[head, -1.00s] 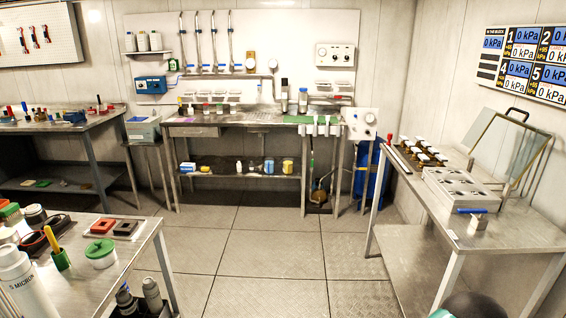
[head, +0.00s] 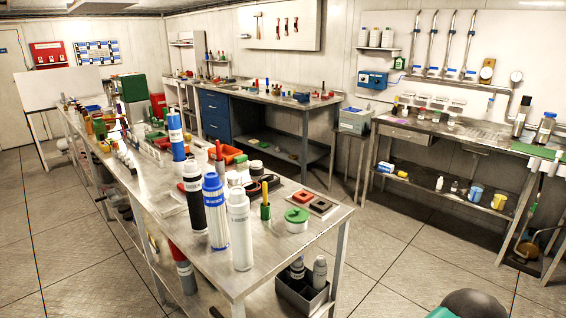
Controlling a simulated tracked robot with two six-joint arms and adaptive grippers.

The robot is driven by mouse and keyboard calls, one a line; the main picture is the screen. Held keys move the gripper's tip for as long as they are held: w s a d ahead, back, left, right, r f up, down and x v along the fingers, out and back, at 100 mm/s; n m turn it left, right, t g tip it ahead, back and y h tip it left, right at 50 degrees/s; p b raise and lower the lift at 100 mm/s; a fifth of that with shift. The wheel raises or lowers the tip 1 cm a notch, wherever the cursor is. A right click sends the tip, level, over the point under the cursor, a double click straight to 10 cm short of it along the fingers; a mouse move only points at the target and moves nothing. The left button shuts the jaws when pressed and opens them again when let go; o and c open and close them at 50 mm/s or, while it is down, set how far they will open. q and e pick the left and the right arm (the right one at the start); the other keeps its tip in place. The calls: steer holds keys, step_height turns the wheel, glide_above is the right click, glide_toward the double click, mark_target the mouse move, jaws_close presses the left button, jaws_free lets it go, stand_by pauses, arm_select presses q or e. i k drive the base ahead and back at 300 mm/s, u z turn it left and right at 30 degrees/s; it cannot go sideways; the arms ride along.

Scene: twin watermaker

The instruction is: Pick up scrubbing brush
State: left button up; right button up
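I cannot clearly make out a scrubbing brush. A tool with a long green handle (head: 533,212) stands under the right end of the sink bench, at the right edge of the head view. A round brown thing (head: 527,249) is near its foot; I cannot tell whether the two are joined. Neither my left nor my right gripper is in view.
A long steel table (head: 325,222) crowded with bottles and a green-lidded tub (head: 297,220) fills the middle. A grey caddy (head: 302,292) sits on its lower shelf. The sink bench (head: 470,134) stands at the right wall. Bare floor (head: 390,262) lies between them.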

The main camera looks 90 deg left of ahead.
mark_target(241, 160)
steer(key=z, duration=0.65)
steer(key=i, duration=0.15)
steer(key=u, duration=1.9)
steer(key=k, duration=0.95)
steer(key=z, duration=0.55)
steer(key=i, duration=1.45)
steer(key=u, duration=0.35)
steer(key=i, duration=1.35)
steer(key=u, duration=0.35)
steer(key=i, duration=1.3)
steer(key=u, duration=0.45)
steer(key=i, duration=1.4)
steer(key=u, duration=0.4)
